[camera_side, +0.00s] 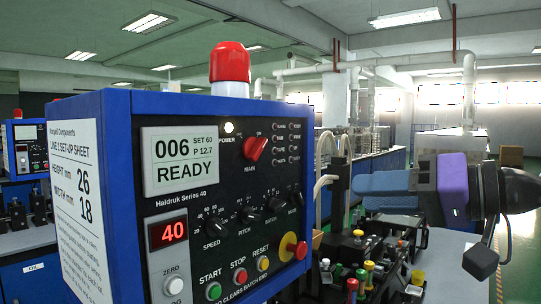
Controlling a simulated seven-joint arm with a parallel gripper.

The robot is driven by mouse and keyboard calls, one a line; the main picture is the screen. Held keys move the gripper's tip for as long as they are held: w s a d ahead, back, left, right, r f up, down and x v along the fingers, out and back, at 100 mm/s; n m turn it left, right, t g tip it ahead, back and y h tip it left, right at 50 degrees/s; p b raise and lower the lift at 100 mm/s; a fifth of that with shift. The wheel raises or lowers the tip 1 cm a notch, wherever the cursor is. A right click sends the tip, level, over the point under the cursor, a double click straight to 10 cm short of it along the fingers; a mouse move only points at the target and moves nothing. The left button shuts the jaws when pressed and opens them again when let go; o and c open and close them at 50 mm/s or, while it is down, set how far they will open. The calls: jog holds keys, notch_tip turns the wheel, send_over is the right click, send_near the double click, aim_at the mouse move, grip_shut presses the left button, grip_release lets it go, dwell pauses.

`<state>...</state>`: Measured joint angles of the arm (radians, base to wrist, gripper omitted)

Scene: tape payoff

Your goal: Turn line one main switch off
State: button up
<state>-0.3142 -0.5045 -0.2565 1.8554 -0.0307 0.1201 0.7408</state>
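The blue control box (118,112) of line 1 fills the left and middle of the view. Its main switch (256,151) is a red rotary knob above the word MAIN, with its handle slanted up to the right. The power lamp (229,127) beside it glows white. The display (180,161) reads 006, SET 60, P 12.7 and READY. My gripper (360,184) is at the right, apart from the box and well away from the switch. Its blue fingers point left and are seen side-on, so I cannot tell their opening. Nothing shows held at their tips.
Black dials (245,217) and green, red and yellow buttons (239,276) sit below the switch. A red emergency knob (297,250) on a yellow base sticks out lower right. A black post (341,190) and machine parts stand below and beside my gripper.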

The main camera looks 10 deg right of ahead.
jog(key=m+t, duration=0.1)
jog(key=t, duration=0.1)
send_near(261, 150)
jog(key=shift+y, duration=0.4)
jog(key=x, duration=0.8)
jog(key=shift+w+f, duration=0.15)
jog(key=shift+w, duration=0.15)
grip_shut()
